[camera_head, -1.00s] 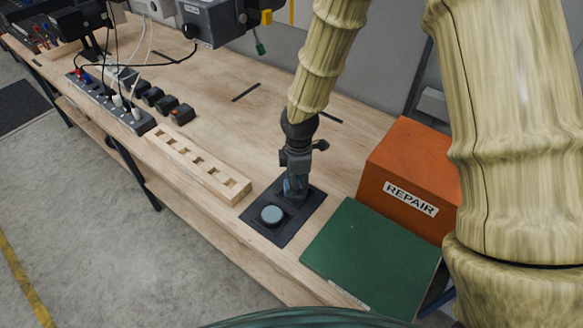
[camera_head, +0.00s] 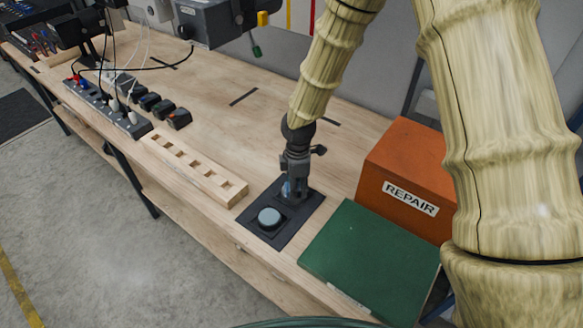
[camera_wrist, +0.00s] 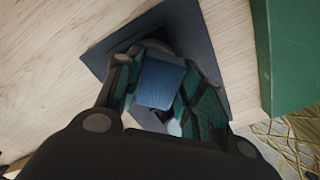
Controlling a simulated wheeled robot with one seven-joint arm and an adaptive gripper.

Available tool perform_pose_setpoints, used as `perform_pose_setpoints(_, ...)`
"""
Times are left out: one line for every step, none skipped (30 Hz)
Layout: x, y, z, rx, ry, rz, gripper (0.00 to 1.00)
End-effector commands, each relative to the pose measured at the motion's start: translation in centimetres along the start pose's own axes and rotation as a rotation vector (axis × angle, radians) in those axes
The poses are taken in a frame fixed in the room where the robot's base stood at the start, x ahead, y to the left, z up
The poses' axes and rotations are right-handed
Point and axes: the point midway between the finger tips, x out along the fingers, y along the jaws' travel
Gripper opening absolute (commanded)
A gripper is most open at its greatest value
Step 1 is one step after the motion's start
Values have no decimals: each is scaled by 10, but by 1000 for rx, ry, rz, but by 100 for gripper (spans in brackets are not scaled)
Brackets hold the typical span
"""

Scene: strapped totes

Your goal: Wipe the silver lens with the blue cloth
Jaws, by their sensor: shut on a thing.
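The silver lens (camera_head: 269,218) is a round, pale disc in a dark ring on the front part of a black mat (camera_head: 256,235). My gripper (camera_head: 291,192) points down over the back part of that mat, behind and a little right of the lens. It is shut on the blue cloth (camera_wrist: 160,83), a small folded block between the fingers in the wrist view. In the head view only a bit of blue shows at the fingertips. A pale patch below the cloth in the wrist view, partly hidden by a finger, looks like the lens (camera_wrist: 173,128).
A green board (camera_head: 372,262) lies right of the black mat, with an orange REPAIR box (camera_head: 405,178) behind it. A wooden block with square holes (camera_head: 195,170) lies to the left. A power strip (camera_head: 108,108) and several small dark blocks sit farther left. Bare bench lies behind the mat.

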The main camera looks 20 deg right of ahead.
Motion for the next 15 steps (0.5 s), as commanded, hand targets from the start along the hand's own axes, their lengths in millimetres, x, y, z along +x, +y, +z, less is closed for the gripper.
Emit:
perform_pose_setpoints(6, 1, -4, -1, -1, -4, 8)
perform_pose_setpoints(10, 3, -6, 0, -2, -6, 8)
perform_pose_setpoints(16, 6, -9, 0, -3, -10, 8)
perform_pose_setpoints(20, 7, -10, 1, -3, -12, 8)
perform_pose_setpoints(16, 9, -12, 2, -2, -10, 8)
perform_pose_setpoints(17, 10, -15, 3, -2, -13, 8)
perform_pose_setpoints(16, 10, -17, 4, -1, -13, 8)
perform_pose_setpoints(6, 12, -16, 6, 0, -13, 4)
perform_pose_setpoints(-3, 13, -16, 7, 0, -14, 4)
perform_pose_setpoints(-10, 14, -15, 8, 0, -14, 4)
perform_pose_setpoints(-16, 14, -14, 9, 1, -14, 4)
perform_pose_setpoints(-25, 14, -14, 10, 1, -15, 4)
perform_pose_setpoints(-29, 13, -13, 11, 0, -16, 4)
perform_pose_setpoints(-30, 12, -12, 11, -1, -17, 4)
perform_pose_setpoints(-34, 11, -12, 12, -1, -17, 4)
